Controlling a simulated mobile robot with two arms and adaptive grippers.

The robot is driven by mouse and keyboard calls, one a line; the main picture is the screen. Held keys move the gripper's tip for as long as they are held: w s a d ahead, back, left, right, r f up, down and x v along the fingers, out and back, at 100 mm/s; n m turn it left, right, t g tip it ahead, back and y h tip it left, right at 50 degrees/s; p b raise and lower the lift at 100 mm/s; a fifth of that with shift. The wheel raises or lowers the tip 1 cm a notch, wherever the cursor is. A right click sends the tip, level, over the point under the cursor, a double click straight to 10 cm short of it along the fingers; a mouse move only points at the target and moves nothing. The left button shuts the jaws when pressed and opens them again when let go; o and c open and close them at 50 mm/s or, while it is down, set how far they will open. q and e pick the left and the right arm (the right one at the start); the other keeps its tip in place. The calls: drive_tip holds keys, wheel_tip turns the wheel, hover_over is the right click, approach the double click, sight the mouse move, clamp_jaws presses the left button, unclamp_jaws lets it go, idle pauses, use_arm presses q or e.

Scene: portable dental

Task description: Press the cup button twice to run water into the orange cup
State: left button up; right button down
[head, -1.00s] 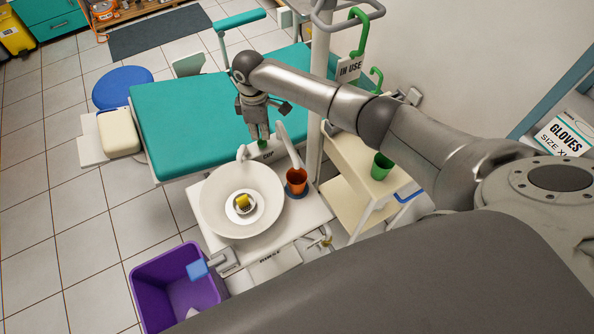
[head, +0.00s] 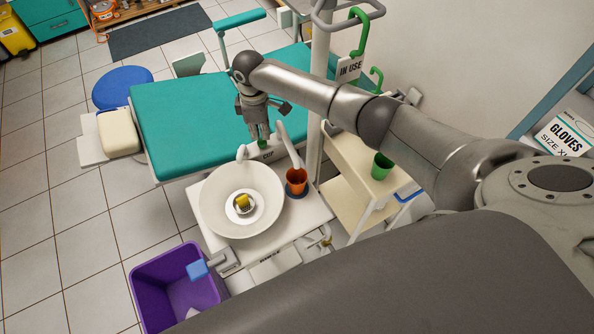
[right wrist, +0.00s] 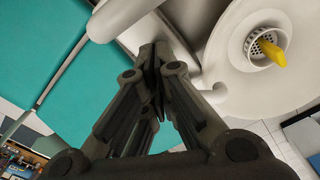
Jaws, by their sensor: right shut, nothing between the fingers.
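The orange cup (head: 296,181) stands upright on a dark blue round pad under a white curved spout (head: 289,146), right of the basin. What is inside the cup is too small to tell. My right gripper (head: 261,140) is shut and empty, pointing down at the green cup button (head: 263,145) above the CUP label (head: 269,156). The fingertips hide part of the button, and I cannot tell whether they touch it. In the right wrist view the closed fingers (right wrist: 154,55) meet beside the white unit; the button is hidden there. My left gripper is not in view.
The white basin (head: 216,205) holds a yellow object (head: 243,202) at its drain, also seen in the right wrist view. A teal chair (head: 190,125) lies behind. A cart with a green cup (head: 382,166) stands right. A purple bin (head: 150,290) stands front left.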

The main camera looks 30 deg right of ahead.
sight(262, 141)
drive_tip(key=shift+f+b, duration=0.8)
drive_tip(key=shift+f, duration=0.7)
drive_tip(key=shift+r, duration=0.2)
drive_tip(key=shift+r+p, duration=1.3)
drive_tip(key=shift+p, duration=0.25)
drive_tip(key=shift+f, duration=0.15)
